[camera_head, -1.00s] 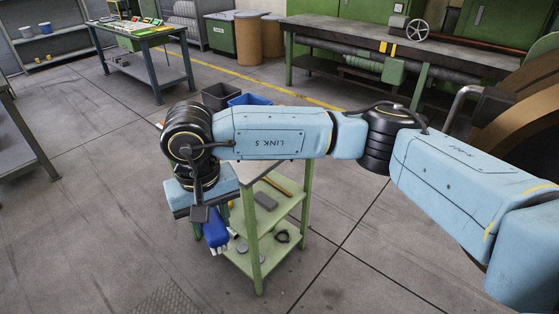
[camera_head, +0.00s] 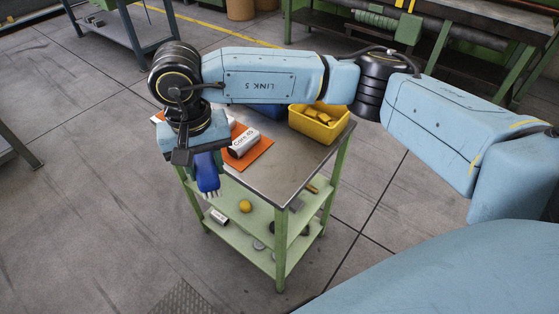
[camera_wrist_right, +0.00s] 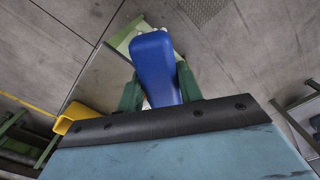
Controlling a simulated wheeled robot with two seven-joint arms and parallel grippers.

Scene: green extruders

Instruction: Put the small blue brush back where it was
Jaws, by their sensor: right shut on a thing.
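My right gripper (camera_head: 205,160) is shut on a blue brush (camera_head: 208,175), which hangs down with its pale end lowest. It is at the left edge of the green trolley's top (camera_head: 290,170), in front of an orange mat. In the right wrist view the blue brush (camera_wrist_right: 154,62) sits between my green fingers (camera_wrist_right: 156,88) and points away from the wrist. Its pale tip shows at the far end. My left gripper is in neither view.
A white can (camera_head: 243,141) lies on an orange mat (camera_head: 252,156) on the trolley top. A yellow bin (camera_head: 318,125) with yellow pieces stands at the back right. The lower shelf (camera_head: 240,232) holds a yellow ball (camera_head: 246,206) and a small can (camera_head: 219,216). The front right of the top is clear.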

